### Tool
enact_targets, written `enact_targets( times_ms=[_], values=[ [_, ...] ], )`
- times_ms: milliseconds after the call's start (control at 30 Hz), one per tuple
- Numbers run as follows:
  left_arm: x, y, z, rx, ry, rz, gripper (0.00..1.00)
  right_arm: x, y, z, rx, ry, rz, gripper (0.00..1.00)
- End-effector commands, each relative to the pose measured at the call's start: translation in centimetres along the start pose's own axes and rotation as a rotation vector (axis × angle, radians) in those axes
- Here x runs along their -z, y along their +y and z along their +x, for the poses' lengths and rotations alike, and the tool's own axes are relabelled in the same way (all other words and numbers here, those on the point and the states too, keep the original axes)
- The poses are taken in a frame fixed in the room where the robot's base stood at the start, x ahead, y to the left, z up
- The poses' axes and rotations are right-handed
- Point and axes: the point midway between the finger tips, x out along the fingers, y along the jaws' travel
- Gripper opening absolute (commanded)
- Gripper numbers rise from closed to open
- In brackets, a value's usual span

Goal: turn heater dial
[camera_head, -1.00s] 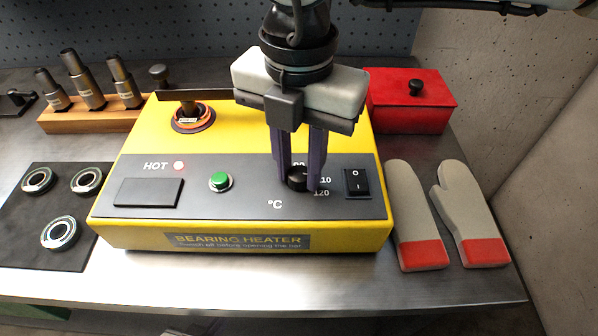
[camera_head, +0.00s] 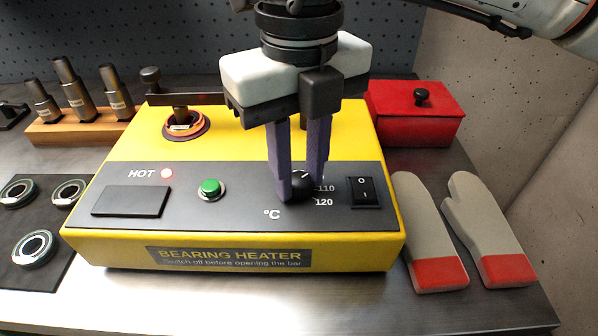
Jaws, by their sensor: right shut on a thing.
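The yellow bearing heater (camera_head: 235,248) stands on the metal bench, with a dark control panel. Its black dial (camera_head: 301,187) sits on the panel's right half, beside the printed 110 and 120 marks. My right gripper (camera_head: 298,193) comes down from above, its purple fingers on either side of the dial, shut on it. The fingers hide part of the dial and some of the scale. A green button (camera_head: 210,188) and a black rocker switch (camera_head: 364,192) are on the panel. My left gripper is not in view.
A red lidded box (camera_head: 415,115) stands behind right, and grey-and-red gloves (camera_head: 425,230) lie right of the heater. Bearings lie on a dark mat (camera_head: 52,262) at left. A wooden block (camera_head: 75,133) holds several metal pieces behind it. A bar lies across the heater's post.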

Motion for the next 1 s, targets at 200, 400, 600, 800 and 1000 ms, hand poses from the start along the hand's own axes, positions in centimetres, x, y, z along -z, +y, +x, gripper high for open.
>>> enact_targets(
  times_ms=[200,400,600,800,1000],
  values=[
    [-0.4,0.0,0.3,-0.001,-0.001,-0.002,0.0,0.0,0.0,0.1,-0.001,0.002,-0.207,0.02],
    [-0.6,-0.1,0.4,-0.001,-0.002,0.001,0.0,0.1,0.0,0.0,-0.001,0.002,-0.397,0.02],
    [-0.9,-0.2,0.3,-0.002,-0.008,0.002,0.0,0.0,0.0,0.0,-0.001,0.001,-0.571,0.02],
    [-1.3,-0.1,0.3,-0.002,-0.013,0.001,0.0,0.0,0.0,0.0,0.0,0.002,-0.711,0.02],
    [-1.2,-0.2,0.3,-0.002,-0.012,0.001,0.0,0.0,0.0,0.0,-0.001,0.001,-0.803,0.02]
  ],
)
